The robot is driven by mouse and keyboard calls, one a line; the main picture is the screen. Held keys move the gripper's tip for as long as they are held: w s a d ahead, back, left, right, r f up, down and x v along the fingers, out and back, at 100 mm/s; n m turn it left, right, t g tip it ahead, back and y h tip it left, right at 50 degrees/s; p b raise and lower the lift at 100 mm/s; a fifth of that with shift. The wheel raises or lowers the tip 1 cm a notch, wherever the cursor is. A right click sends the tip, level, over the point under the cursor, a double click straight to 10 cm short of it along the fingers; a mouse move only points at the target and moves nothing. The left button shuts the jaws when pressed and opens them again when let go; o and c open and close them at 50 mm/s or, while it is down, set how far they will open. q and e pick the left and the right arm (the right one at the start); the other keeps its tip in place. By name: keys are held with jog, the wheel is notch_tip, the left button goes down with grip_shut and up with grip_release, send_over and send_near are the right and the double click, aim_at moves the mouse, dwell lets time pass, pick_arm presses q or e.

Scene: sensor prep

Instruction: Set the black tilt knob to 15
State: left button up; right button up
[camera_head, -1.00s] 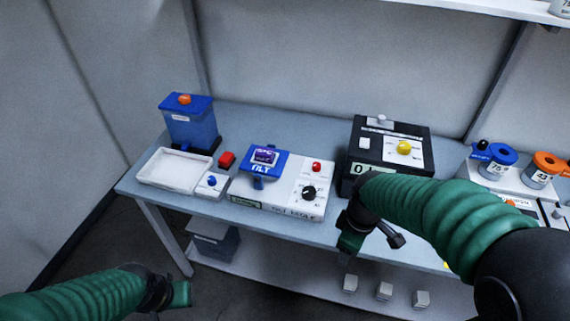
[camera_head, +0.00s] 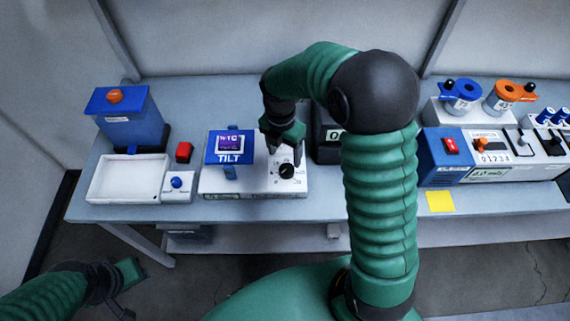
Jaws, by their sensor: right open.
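The black tilt knob (camera_head: 287,171) sits on the right part of the white tilt device (camera_head: 255,183). A blue panel marked TILT (camera_head: 229,147) with a small purple screen stands on the device's left part. My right gripper (camera_head: 284,158) is open and points down just behind the knob, its fingers close to it. I cannot tell whether they touch the knob. The knob's pointer and scale are too small to read. My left gripper (camera_head: 128,285) is at the lower left, away from the table, and its jaws are unclear.
A white tray (camera_head: 127,198), a blue container (camera_head: 130,120), a red button (camera_head: 184,151) and a blue-button box (camera_head: 177,185) stand at left. A dark box (camera_head: 326,140) is partly hidden by my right arm. More devices and a yellow note (camera_head: 440,201) are at right.

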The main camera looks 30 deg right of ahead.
aim_at(286, 168)
notch_tip(286, 168, down, 5)
jog(key=shift+s+a+f, duration=0.1)
jog(key=shift+f, duration=0.1)
jog(key=shift+s+d+f, duration=0.2)
jog(key=shift+s+f, duration=0.05)
jog(key=shift+f, duration=0.15)
jog(key=shift+w+d+f, duration=0.1)
jog(key=shift+d, duration=0.05)
jog(key=c, duration=1.4)
